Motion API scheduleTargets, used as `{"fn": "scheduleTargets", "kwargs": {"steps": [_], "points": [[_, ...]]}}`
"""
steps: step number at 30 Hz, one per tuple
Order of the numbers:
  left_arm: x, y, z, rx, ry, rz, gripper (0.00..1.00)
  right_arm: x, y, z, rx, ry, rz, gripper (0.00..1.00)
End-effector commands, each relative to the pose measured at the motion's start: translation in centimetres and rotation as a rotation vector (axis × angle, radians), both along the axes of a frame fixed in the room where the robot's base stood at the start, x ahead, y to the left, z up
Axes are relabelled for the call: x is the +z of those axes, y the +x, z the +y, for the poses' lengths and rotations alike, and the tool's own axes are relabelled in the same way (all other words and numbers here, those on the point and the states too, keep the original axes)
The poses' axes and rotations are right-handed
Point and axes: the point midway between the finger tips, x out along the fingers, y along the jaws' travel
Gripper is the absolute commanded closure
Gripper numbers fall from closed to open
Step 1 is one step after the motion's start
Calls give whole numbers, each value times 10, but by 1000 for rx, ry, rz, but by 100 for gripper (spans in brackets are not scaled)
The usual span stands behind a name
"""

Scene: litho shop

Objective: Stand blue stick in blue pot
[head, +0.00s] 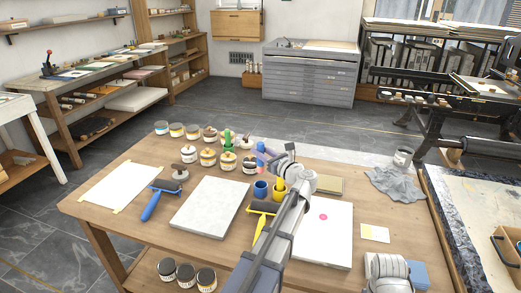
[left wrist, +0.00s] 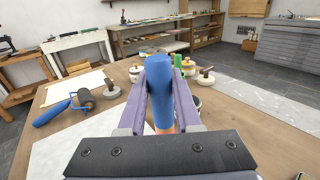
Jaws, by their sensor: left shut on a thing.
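The blue stick (left wrist: 158,85) is held between the purple fingers of my left gripper (left wrist: 160,100) in the left wrist view. Its blue upper part is broad and an orange-pink part shows below. In the head view my left gripper (head: 266,158) is over the table, with the blue stick (head: 260,146) in its fingers. The blue pot (head: 260,190) stands on the table just in front of the gripper, apart from the stick. The blue pot is not clearly seen in the left wrist view.
A yellow pot (head: 279,187) stands close at the blue pot's right. Several tins and stampers stand behind and left. A blue-handled roller (head: 154,204), a pale slab (head: 210,207), a yellow-handled roller (head: 261,208) and a white slab (head: 322,234) lie around on the table.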

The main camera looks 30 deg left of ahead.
Motion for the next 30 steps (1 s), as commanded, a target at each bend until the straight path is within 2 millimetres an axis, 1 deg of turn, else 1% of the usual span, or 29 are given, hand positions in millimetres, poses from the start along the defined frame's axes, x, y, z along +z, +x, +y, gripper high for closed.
{"fn": "scheduleTargets", "kwargs": {"steps": [2, 8, 14, 30], "points": [[1, -4, -3, 6, 0, 0, 100, 1, 0, 0, 0, 0, 0, 50], [-1, -3, -2, 7, 0, 0, 100, -2, 0, 0, 0, 0, 0, 50], [-9, -3, -2, 6, 0, 0, 100, -9, 0, 0, 0, 0, 0, 50], [-49, -3, -2, 6, 0, 0, 100, -49, 0, 0, 0, 0, 0, 50]]}}
